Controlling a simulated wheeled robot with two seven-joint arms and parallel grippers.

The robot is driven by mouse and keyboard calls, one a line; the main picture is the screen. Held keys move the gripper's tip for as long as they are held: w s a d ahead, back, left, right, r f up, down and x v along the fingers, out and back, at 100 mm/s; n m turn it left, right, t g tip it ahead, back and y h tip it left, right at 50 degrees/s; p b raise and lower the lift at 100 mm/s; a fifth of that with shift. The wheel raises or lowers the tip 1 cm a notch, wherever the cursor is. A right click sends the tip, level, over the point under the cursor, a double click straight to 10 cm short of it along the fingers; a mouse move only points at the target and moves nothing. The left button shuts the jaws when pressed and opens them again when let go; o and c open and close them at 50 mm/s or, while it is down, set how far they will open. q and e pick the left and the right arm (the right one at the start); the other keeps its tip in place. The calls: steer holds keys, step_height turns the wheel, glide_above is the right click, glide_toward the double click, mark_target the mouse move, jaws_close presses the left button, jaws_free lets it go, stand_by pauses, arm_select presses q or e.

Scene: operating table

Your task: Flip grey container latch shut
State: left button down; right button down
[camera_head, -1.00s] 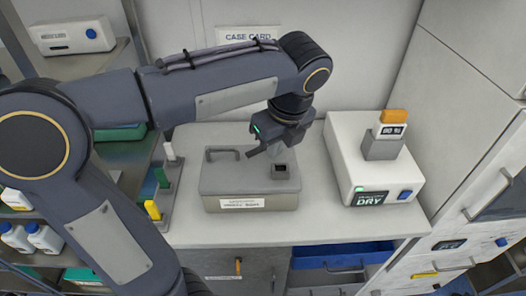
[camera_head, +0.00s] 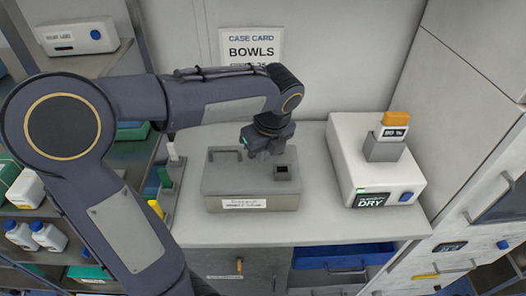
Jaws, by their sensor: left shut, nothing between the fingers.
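The grey container (camera_head: 230,178) stands on the light counter near the middle of the head view. It has a handle (camera_head: 224,151) at its back left, a label (camera_head: 244,203) on its front and a dark square latch part (camera_head: 282,172) on its right side. My left gripper (camera_head: 265,153) is shut and empty, just above the back of the lid, up and left of the dark latch part. Whether its fingertips touch the lid, and whether the latch is flipped, I cannot tell. My right gripper is not in view.
A white dryer box (camera_head: 345,160) with a grey holder and an orange-topped block (camera_head: 396,118) stands to the right. A rack with coloured tabs (camera_head: 164,178) is close on the left. A blue drawer (camera_head: 343,256) is below the counter. A case card (camera_head: 251,46) hangs behind.

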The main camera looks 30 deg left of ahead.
arm_select(q)
steer(key=shift+a+r+m+p, duration=0.15)
steer(key=shift+a+m+p, duration=0.25)
steer(key=shift+m+p, duration=0.15)
steer(key=shift+w+a+p, duration=0.1)
steer(key=shift+a+p, duration=0.25)
steer(key=shift+p, duration=0.05)
steer(key=shift+a, duration=0.15)
steer(key=shift+w, duration=0.1)
